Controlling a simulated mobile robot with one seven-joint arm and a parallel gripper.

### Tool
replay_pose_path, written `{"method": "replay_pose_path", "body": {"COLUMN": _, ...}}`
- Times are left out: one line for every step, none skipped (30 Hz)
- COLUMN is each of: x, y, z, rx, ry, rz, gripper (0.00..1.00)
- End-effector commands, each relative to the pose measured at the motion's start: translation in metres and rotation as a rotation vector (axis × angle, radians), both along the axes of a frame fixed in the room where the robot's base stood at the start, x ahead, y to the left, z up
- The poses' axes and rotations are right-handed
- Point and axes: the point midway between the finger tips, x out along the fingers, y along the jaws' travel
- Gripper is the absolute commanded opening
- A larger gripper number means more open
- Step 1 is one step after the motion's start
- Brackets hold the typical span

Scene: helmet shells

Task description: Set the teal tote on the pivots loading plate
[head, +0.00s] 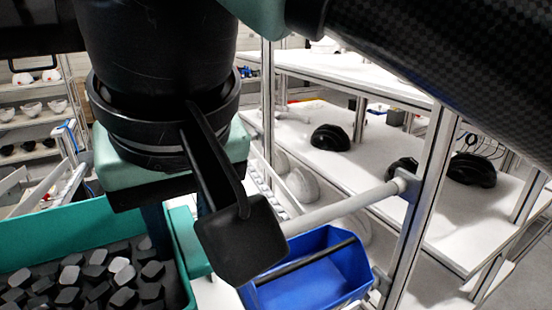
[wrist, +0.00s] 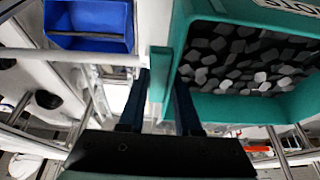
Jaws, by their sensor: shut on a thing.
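The teal tote (head: 60,228) is at the lower left of the head view, filled with dark and light grey block-like pieces. It is at the upper right of the wrist view (wrist: 250,108), with a white label partly cut off at the corner. My gripper (wrist: 162,80) is shut on a teal grip piece at the tote's side, one finger on each side of it. The tote looks roughly level; whether its base touches anything is hidden. I cannot make out the pivots loading plate in either view.
A blue bin (head: 318,284) with a dark bar across it stands right of the tote, near a grey rail (head: 345,207) and a metal post (head: 418,215). White shelves (head: 385,190) with black helmet shells (head: 330,137) are behind at right. More shelves with shells stand at far left.

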Motion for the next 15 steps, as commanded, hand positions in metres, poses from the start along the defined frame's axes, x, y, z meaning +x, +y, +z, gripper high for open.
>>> {"method": "replay_pose_path", "body": {"x": 0.0002, "y": 0.0004, "z": 0.0011, "rx": 0.003, "ry": -0.001, "rz": 0.000, "gripper": 0.00}}
{"method": "replay_pose_path", "body": {"x": 0.0002, "y": 0.0004, "z": 0.0012, "rx": 0.003, "ry": -0.001, "rz": 0.000, "gripper": 0.00}}
{"method": "replay_pose_path", "body": {"x": 0.0001, "y": 0.0004, "z": 0.0013, "rx": 0.003, "ry": -0.001, "rz": 0.000, "gripper": 0.00}}
{"method": "replay_pose_path", "body": {"x": 0.0001, "y": 0.0004, "z": 0.0013, "rx": 0.003, "ry": -0.001, "rz": 0.000, "gripper": 0.00}}
{"method": "replay_pose_path", "body": {"x": 0.0001, "y": 0.0004, "z": 0.0013, "rx": 0.003, "ry": -0.001, "rz": 0.000, "gripper": 0.00}}
{"method": "replay_pose_path", "body": {"x": 0.0001, "y": 0.0004, "z": 0.0014, "rx": 0.003, "ry": -0.001, "rz": 0.000, "gripper": 0.00}}
{"method": "replay_pose_path", "body": {"x": 0.0000, "y": 0.0004, "z": 0.0013, "rx": 0.003, "ry": -0.001, "rz": 0.000, "gripper": 0.00}}
{"method": "replay_pose_path", "body": {"x": 0.0001, "y": 0.0004, "z": 0.0012, "rx": 0.003, "ry": -0.001, "rz": 0.000, "gripper": 0.00}}
{"method": "replay_pose_path", "body": {"x": 0.0000, "y": 0.0004, "z": 0.0008, "rx": 0.003, "ry": -0.001, "rz": 0.000, "gripper": 0.00}}
{"method": "replay_pose_path", "body": {"x": 0.0000, "y": 0.0004, "z": 0.0005, "rx": 0.003, "ry": -0.001, "rz": 0.000, "gripper": 0.00}}
{"method": "replay_pose_path", "body": {"x": 0.0000, "y": 0.0004, "z": 0.0001, "rx": 0.003, "ry": -0.001, "rz": 0.000, "gripper": 0.00}}
{"method": "replay_pose_path", "body": {"x": 0.0000, "y": 0.0004, "z": -0.0006, "rx": 0.003, "ry": -0.001, "rz": 0.000, "gripper": 0.00}}
{"method": "replay_pose_path", "body": {"x": 0.0000, "y": 0.0004, "z": -0.0011, "rx": 0.003, "ry": -0.001, "rz": 0.000, "gripper": 0.00}}
{"method": "replay_pose_path", "body": {"x": 0.0000, "y": 0.0004, "z": -0.0018, "rx": 0.003, "ry": -0.001, "rz": 0.000, "gripper": 0.00}}
{"method": "replay_pose_path", "body": {"x": 0.0000, "y": 0.0005, "z": -0.0026, "rx": 0.003, "ry": -0.001, "rz": 0.000, "gripper": 0.00}}
